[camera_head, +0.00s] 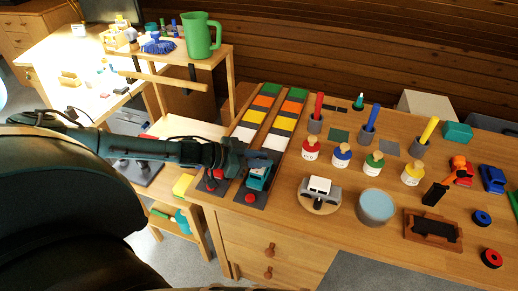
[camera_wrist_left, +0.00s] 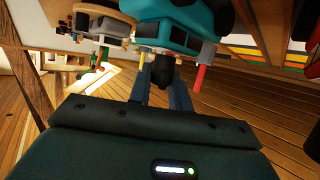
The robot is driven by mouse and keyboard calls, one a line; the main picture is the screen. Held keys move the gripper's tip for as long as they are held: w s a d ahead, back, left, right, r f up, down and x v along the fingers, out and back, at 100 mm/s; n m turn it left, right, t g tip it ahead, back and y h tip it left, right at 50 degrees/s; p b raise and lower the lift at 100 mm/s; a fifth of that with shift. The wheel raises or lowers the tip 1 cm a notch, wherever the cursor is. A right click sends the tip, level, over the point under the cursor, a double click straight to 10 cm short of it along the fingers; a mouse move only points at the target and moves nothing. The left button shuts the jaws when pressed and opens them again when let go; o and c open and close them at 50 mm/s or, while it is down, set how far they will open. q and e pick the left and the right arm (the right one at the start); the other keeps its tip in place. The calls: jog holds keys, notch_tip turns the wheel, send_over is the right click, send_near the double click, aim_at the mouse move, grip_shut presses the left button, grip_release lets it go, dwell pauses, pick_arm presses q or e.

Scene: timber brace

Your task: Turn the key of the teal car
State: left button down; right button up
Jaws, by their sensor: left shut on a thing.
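The teal car (camera_head: 258,176) stands at the near end of the right-hand striped lane. In the left wrist view the teal car (camera_wrist_left: 180,16) fills the top middle, seen from close up. My left gripper (camera_head: 243,162) is at the car's left end, and its arm reaches in from the left. In the left wrist view the fingers of my left gripper (camera_wrist_left: 163,88) are shut on a small black piece, which looks like the key (camera_wrist_left: 163,72), right against the car. In the head view the key is hidden by the gripper. My right gripper is not in view.
Two striped lanes (camera_head: 262,117) run back beyond the car. A white-and-grey toy car (camera_head: 318,190) on a round base and a blue-topped round tin (camera_head: 376,206) stand to the right. Paint bottles (camera_head: 342,156) and pen cups stand further right. A side table with a green jug (camera_head: 201,36) is behind.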

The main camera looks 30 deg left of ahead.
pick_arm(q)
jog(key=shift+w+r+m+g+h+p, duration=0.1)
jog(key=shift+r+m+g+h+p, duration=0.2)
jog(key=shift+m+h+p, duration=0.25)
jog(key=shift+f+m+g+h+p, duration=0.2)
jog(key=shift+m+g+h+p, duration=0.3)
jog(key=shift+m+g, duration=0.2)
jog(key=shift+m+g+h, duration=0.25)
jog(key=shift+m+g, duration=0.2)
jog(key=shift+g, duration=0.05)
jog(key=shift+f, duration=0.1)
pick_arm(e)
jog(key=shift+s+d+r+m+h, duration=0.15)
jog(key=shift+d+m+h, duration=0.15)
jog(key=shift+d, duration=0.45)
pick_arm(q)
jog(key=shift+m, duration=0.3)
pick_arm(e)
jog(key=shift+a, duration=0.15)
pick_arm(q)
jog(key=c, duration=1.5)
grip_release()
jog(key=shift+o, duration=0.9)
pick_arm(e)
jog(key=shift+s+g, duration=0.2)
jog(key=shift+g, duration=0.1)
